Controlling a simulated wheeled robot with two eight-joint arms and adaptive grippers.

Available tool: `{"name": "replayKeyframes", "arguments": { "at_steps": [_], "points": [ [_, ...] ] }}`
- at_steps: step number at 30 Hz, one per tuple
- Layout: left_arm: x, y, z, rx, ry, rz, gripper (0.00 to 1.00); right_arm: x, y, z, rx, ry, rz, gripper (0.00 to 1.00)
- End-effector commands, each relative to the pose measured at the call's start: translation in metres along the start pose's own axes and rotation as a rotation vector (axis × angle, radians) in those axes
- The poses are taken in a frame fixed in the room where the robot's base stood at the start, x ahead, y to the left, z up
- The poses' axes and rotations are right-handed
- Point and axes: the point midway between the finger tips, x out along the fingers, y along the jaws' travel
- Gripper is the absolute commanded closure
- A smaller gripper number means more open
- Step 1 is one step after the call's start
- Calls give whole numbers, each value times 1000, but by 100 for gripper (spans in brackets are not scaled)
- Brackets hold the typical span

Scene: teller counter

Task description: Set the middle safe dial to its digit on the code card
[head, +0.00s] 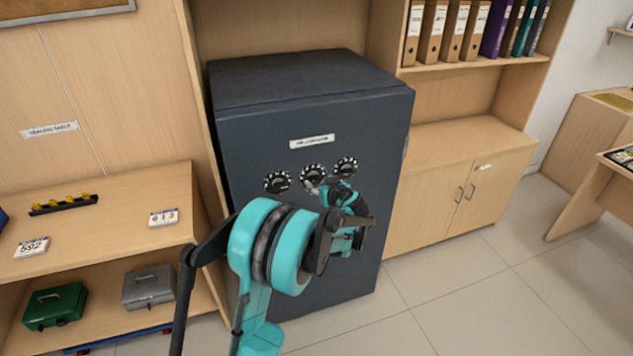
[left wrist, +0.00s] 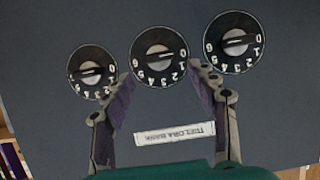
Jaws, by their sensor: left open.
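The middle safe dial (head: 313,174) is black with white digits, in a row of three on the dark safe front. In the left wrist view the middle dial (left wrist: 159,56) appears upside down between my fingertips, apart from both. My left gripper (head: 328,188) is open and empty in front of the dials; its spread fingers show in the left wrist view (left wrist: 160,84). The outer dials are the left dial (head: 277,181) and right dial (head: 346,166). Two number cards lie on the shelf, one (head: 163,217) and another (head: 31,247); I cannot tell which is the code card.
The dark safe (head: 310,115) has a white label (head: 312,141) above the dials. A wooden table (head: 110,190) at the left holds a dark strip (head: 64,205); a green box (head: 54,307) and grey box (head: 148,287) sit below. A cabinet (head: 450,205) stands right of the safe.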

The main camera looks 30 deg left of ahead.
Motion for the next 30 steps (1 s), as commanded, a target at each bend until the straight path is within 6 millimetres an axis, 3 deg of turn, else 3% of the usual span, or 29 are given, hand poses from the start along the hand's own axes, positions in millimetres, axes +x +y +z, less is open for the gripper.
{"name": "replayKeyframes", "arguments": {
  "at_steps": [3,9,19,24,25,30],
  "points": [
    [22,-1,2,-1,-1,-1,41,6,0,5,0,0,0,60],
    [44,0,1,0,0,0,41,11,0,8,0,0,0,60],
    [47,0,0,1,-1,1,41,11,0,8,0,0,0,60],
    [47,0,0,1,-1,1,86,11,0,8,0,0,0,60],
    [47,0,0,1,-1,1,91,11,0,8,0,0,0,60],
    [47,0,0,3,-1,0,91,11,0,8,0,0,0,60]
  ]
}}
